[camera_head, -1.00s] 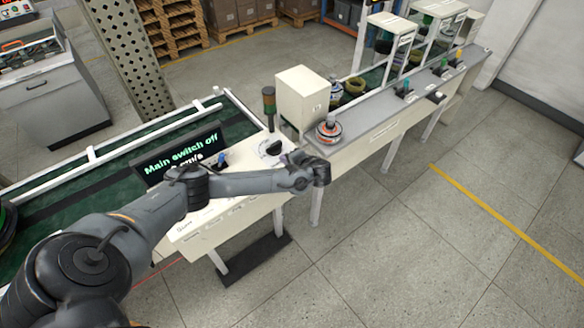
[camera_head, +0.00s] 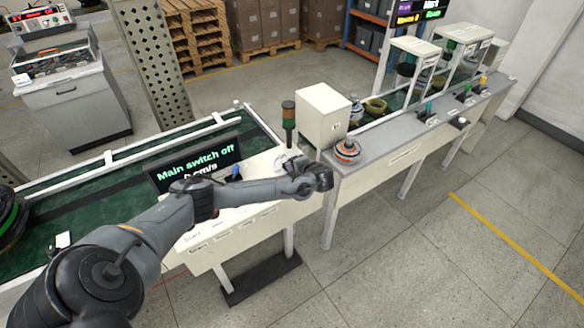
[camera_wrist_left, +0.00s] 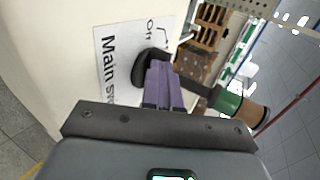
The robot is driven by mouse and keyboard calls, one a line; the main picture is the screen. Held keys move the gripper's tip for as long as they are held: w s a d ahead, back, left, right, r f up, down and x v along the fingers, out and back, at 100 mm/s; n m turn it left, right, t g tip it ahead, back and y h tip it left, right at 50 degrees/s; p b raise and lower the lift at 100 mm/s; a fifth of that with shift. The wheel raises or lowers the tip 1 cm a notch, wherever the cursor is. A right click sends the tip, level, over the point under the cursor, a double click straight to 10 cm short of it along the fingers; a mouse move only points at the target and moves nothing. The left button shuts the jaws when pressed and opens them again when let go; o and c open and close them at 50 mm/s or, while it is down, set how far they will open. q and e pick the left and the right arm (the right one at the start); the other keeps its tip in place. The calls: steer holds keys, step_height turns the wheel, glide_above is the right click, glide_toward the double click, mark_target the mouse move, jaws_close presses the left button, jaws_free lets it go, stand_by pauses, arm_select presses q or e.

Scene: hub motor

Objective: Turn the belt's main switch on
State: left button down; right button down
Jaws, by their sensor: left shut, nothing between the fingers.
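The main switch, a black rotary knob (camera_wrist_left: 150,68), shows in the left wrist view on a white panel beside a label (camera_wrist_left: 112,62) with "Main sw…" and "Off". In the head view my left arm's end largely hides it. The belt's display (camera_head: 197,163) reads "Main switch off" with a cm/s line partly covered by my arm. My left gripper (camera_wrist_left: 160,75) is shut and empty, its purple fingers right at the knob; I cannot tell whether they touch it. In the head view the left gripper (camera_head: 302,170) is over the panel's right end. My right gripper is not in view.
A stack light (camera_head: 288,115) and a white box (camera_head: 322,115) stand close behind the panel. A red-and-white motor part (camera_head: 347,150) sits on the grey bench (camera_head: 395,143) to the right. The green belt (camera_head: 85,203) runs left. The floor in front is clear.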

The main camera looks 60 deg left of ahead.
arm_select(q)
steer(key=shift+s+m+t+p, duration=0.15)
steer(key=shift+m+t+p, duration=0.2)
steer(key=shift+m+t, duration=0.05)
